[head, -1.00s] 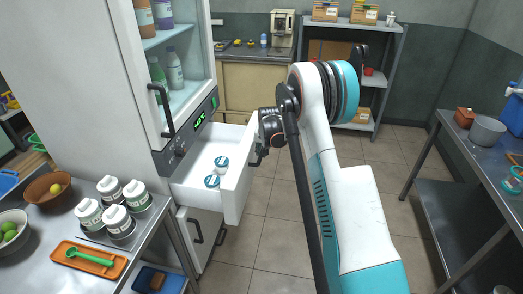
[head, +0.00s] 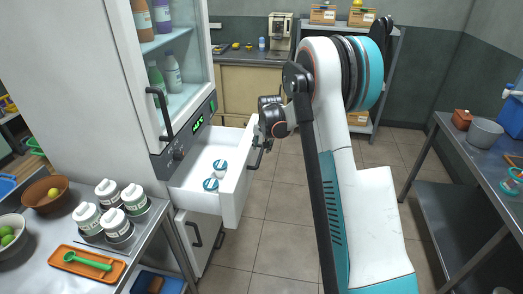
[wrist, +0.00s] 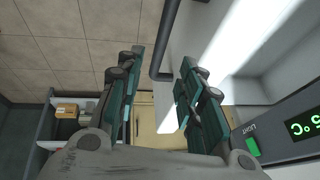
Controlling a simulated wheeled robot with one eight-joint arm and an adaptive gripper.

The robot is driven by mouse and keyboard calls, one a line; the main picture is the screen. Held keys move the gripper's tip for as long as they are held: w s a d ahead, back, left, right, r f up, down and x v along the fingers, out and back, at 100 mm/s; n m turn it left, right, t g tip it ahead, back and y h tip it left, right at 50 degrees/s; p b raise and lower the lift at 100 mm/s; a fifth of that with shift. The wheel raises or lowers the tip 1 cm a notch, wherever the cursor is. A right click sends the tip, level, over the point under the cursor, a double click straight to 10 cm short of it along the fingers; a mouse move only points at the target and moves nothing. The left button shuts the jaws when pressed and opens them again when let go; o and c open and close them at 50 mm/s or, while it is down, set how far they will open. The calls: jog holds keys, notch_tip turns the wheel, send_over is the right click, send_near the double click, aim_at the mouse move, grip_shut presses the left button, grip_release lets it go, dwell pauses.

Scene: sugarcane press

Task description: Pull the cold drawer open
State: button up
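The white cold drawer (head: 233,192) stands pulled out from the tall white cabinet, below the green display (head: 198,123). Two white jars with blue-marked lids (head: 220,166) are inside. Its dark handle (head: 259,160) is on the outer face. My gripper (head: 262,136) is at the drawer front's far end, close above the handle; its fingers are largely hidden in the head view. In the wrist view my gripper (wrist: 162,62) has its fingers spread apart. A dark bar, seemingly the handle (wrist: 167,35), shows between and beyond the fingertips; I cannot tell whether they touch it.
A second cabinet door with a dark handle (head: 196,235) is below the drawer. Another table (head: 455,165) is at right. The tiled floor (head: 275,225) between is clear.

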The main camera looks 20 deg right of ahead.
jog(key=shift+v, duration=2.2)
jog(key=s+a+r+n+t, duration=0.1)
jog(key=s+a+r+n, duration=0.1)
jog(key=s+a+r, duration=0.55)
jog(key=s+a+r+n, duration=0.2)
jog(key=s+a+r, duration=0.2)
jog(key=s+r, duration=0.6)
jog(key=s+a+f+n, duration=0.1)
jog(key=s+a, duration=0.1)
jog(key=s, duration=0.6)
jog(key=s+a+n+t, duration=0.1)
jog(key=s+a, duration=0.1)
jog(key=s, duration=0.6)
jog(key=s+a+f+n+y, duration=0.1)
jog(key=s+a, duration=0.2)
jog(key=s, duration=0.5)
jog(key=shift+f+n, duration=0.35)
jog(key=shift+n, duration=0.05)
